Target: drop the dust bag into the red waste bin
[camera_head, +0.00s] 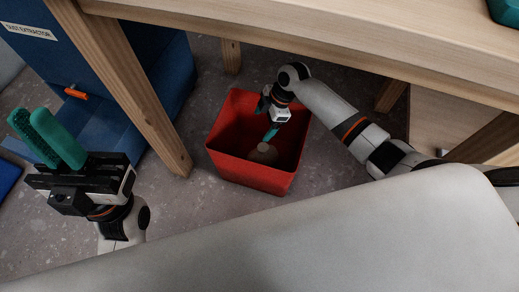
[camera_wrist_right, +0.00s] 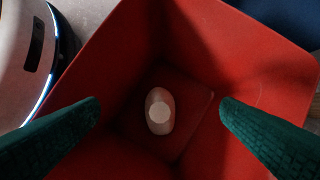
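The dust bag (camera_head: 264,153) is a small pale, rounded bag with a lighter round end. It lies on the floor of the red waste bin (camera_head: 246,172), as the right wrist view (camera_wrist_right: 159,110) also shows. The bin is square and open-topped; it shows in the right wrist view (camera_wrist_right: 228,50) too. My right gripper (camera_head: 271,134) points down into the bin mouth. In the right wrist view (camera_wrist_right: 160,112) its teal fingers are wide apart, with the bag below between them and touching neither. My left gripper (camera_head: 29,114) is empty, off to the left, its teal fingers side by side.
A wooden table (camera_head: 330,40) stands over the back of the bin, with a leg (camera_head: 140,95) to its left. A blue dust extractor (camera_head: 165,70) stands behind that leg. Speckled grey floor (camera_head: 205,190) is open around the bin. A wooden panel (camera_head: 440,125) is at right.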

